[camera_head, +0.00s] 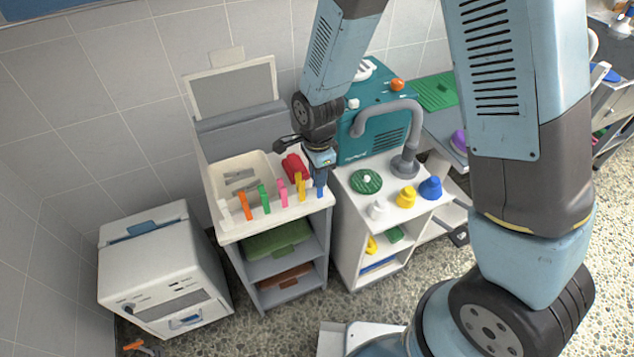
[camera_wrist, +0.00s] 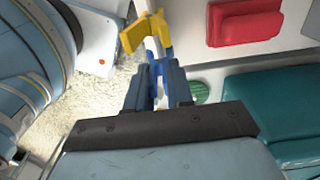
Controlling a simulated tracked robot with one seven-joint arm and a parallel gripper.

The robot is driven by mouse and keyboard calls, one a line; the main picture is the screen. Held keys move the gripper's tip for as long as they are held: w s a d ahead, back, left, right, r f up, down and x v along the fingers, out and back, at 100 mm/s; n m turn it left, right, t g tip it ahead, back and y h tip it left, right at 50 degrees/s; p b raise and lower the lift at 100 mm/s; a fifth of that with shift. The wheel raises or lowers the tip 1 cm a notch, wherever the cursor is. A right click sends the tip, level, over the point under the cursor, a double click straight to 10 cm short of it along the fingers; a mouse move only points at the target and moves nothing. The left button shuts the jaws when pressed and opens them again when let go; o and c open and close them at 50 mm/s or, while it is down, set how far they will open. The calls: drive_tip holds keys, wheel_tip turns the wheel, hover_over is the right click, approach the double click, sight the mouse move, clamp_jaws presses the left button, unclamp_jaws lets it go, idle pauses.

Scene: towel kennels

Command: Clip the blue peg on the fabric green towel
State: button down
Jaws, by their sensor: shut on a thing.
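The blue peg (camera_head: 320,191) stands at the right end of a row of coloured pegs on the front of the white counter. My gripper (camera_head: 320,178) points down over it and is shut on it. In the wrist view my gripper's fingers (camera_wrist: 163,82) are close together, largely hiding the blue peg. The yellow peg (camera_wrist: 146,32) stands just beyond the fingertips. A dark green folded cloth (camera_head: 277,238), apparently the green towel, lies on the upper shelf below the counter.
Pink (camera_head: 283,194), green (camera_head: 264,199) and orange (camera_head: 246,206) pegs stand left of the yellow one. A red block (camera_head: 293,166) lies behind them. A white cabinet (camera_head: 388,215) with small coloured items stands right, a white machine (camera_head: 163,268) at left.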

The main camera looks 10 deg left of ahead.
idle(0.4)
drive_tip(key=shift+r, duration=3.75)
